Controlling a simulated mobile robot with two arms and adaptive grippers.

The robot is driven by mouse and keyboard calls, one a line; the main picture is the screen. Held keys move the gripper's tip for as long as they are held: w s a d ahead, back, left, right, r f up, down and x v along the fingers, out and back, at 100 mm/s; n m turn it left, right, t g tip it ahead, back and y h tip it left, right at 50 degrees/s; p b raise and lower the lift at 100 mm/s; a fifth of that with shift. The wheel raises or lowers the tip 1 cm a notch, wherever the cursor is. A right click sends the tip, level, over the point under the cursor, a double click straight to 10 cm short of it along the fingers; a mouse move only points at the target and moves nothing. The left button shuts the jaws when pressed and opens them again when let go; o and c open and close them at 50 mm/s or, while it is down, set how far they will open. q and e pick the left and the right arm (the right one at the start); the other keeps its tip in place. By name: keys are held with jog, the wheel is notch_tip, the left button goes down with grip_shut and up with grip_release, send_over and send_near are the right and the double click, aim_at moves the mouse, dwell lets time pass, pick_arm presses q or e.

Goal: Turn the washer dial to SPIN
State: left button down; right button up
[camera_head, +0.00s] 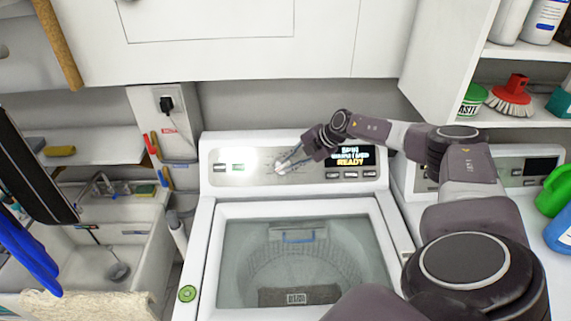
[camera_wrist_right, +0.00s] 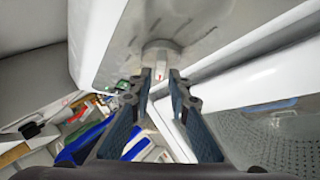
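The washer dial (camera_head: 281,167) is a pale round knob on the control panel, left of the display. In the right wrist view the dial (camera_wrist_right: 160,50) has a raised pale ridge with a small red mark. My right gripper (camera_head: 290,160) is at the dial. In the right wrist view its fingertips (camera_wrist_right: 160,76) are partly apart, one on each side of the ridge; whether they press on it is unclear. The display (camera_head: 351,156) reads "SPIN", with "WARM", "MED" and "READY" below. My left gripper is not in view.
The washer lid (camera_head: 297,207) is shut below the panel, its drum showing through the glass. A sink (camera_head: 117,262) stands left. Open shelves (camera_head: 530,55) with bottles and a red brush are at the upper right. A second machine's panel (camera_head: 520,167) is at the right.

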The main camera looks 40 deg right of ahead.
jog(key=v, duration=0.9)
jog(key=shift+s+r, duration=0.25)
